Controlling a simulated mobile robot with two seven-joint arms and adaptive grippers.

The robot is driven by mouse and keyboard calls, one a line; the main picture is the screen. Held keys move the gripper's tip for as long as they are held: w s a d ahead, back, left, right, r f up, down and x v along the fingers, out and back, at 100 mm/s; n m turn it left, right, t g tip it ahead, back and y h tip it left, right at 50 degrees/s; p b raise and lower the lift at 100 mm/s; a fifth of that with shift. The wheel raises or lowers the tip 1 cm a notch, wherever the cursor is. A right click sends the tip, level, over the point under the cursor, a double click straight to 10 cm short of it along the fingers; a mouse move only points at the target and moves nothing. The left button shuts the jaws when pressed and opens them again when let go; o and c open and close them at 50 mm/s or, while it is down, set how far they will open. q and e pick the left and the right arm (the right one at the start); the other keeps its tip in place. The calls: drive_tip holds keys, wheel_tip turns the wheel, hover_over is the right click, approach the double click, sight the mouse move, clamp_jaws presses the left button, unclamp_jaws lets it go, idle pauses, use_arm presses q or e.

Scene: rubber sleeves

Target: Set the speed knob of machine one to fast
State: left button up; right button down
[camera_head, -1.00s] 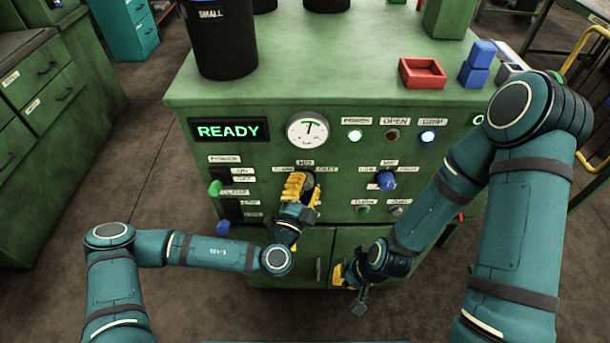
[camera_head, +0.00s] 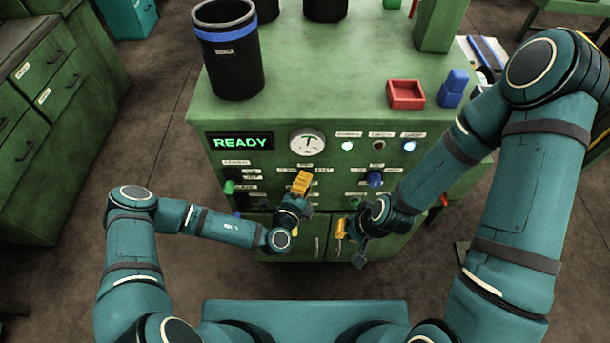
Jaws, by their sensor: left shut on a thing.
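Machine one seems to be the green cabinet (camera_head: 215,172) with a READY display (camera_head: 240,142) and a round gauge (camera_head: 307,142) on its front. My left gripper (camera_head: 301,184), with yellow fingers, is at the dark speed knob below the gauge and is shut on it. Its fingers hide almost all of the knob, so the pointer cannot be read. Small labels around it are too blurred to read well. My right gripper (camera_head: 343,229) hangs low in front of the cabinet doors, right of the left one, clear of the knob. Its opening cannot be made out.
A blue knob (camera_head: 375,179) sits right of my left gripper.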

use_arm(q)
drive_tip(key=shift+w+r+m, duration=0.1)
drive_tip(key=shift+r+m, duration=0.05)
drive_tip(key=shift+m, duration=0.45)
drive_tip(key=shift+y, duration=0.3)
drive_tip(key=o, duration=1.2)
drive_tip(key=v, duration=1.2)
drive_tip(key=shift+w+r+m, duration=0.1)
drive_tip(key=shift+r+m, duration=0.05)
drive_tip(key=shift+m, duration=0.15)
